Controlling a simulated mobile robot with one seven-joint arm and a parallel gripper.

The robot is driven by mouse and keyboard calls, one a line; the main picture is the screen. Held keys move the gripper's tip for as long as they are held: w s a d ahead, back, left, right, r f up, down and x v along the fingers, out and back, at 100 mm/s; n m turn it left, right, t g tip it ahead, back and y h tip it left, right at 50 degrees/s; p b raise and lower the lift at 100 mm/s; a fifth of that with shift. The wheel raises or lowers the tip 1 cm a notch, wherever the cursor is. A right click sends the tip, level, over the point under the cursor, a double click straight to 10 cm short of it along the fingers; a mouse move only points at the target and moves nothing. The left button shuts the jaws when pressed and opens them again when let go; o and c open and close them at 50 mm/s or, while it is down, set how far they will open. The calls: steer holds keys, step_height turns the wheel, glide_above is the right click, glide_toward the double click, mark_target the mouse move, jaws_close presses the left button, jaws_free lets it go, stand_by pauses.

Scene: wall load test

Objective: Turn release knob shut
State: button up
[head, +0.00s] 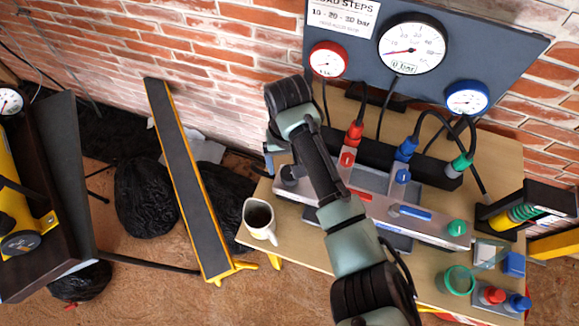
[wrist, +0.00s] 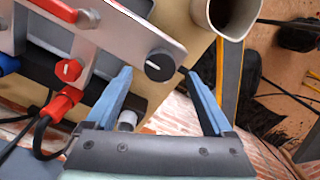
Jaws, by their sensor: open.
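The black release knob (wrist: 160,65) sits at the end of the grey metal panel (wrist: 135,35) in the wrist view. A short pale mark shows on its face. My gripper (wrist: 157,72) is open, with one blue finger on each side of the knob in that view. The fingers look apart from the knob; the depth between them is hard to tell. In the head view a dark knob (head: 291,173) shows at the left end of the grey panel (head: 378,207), and my arm hides part of the panel and most of my gripper.
A mug of dark liquid (head: 259,221) stands at the table's left edge, close to the knob; it also shows in the wrist view (wrist: 224,16). Red, blue and green hose connectors (head: 354,133) rise behind the panel. A gauge board (head: 425,75) stands at the back.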

mark_target(290, 172)
steer(key=shift+f, duration=1.8)
steer(key=c, duration=1.4)
